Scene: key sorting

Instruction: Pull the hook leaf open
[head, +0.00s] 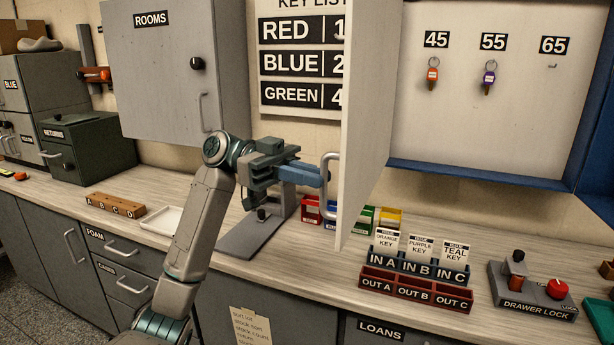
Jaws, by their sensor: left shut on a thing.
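The hook leaf (368,110) is a pale door panel that stands swung out from the blue-edged key cabinet (480,176), seen at a steep angle. Its light bar handle (328,158) is on the panel's left side. My left gripper (322,176) is shut on the handle, its blue fingers reaching it from the left. Inside the cabinet, an orange-tagged key (432,75) hangs under 45 and a purple-tagged key (489,78) under 55. The hook under 65 is bare. My right gripper is not in view.
Below the leaf are small coloured bins (390,218), the IN rack (420,268), the OUT tray (416,291) and the drawer lock box (532,291). The ROOMS cabinet (160,75) hangs at the left. A white tray (162,220) and wooden block (115,205) lie on the counter.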

